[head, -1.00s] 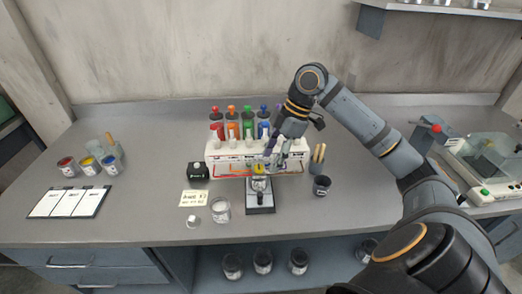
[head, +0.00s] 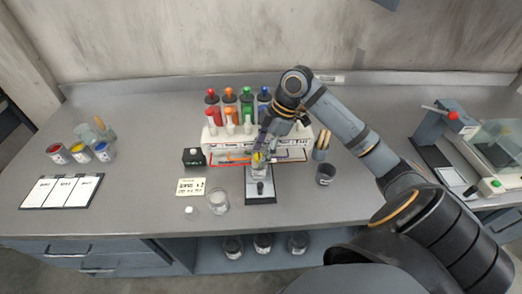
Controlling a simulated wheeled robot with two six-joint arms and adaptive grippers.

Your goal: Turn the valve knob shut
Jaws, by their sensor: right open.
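A white dispenser rack (head: 222,144) stands at the back middle of the bench, with several coloured bottles and white taps on it. A small yellow part (head: 257,158), possibly the valve knob, shows at its front, above a grey stand (head: 260,188). My right gripper (head: 263,149) is open at the rack's front, its fingers pointing down at the yellow part and partly covering it. I cannot tell whether they touch it. The gripper and wrist hide part of the rack's right half. My left gripper is out of view.
A glass jar (head: 218,200) and a note card (head: 190,187) lie left of the stand. A dark cup (head: 325,174) stands right of it. Paint cans (head: 80,153) and a chart board (head: 61,191) are at far left. A balance (head: 500,160) is at right.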

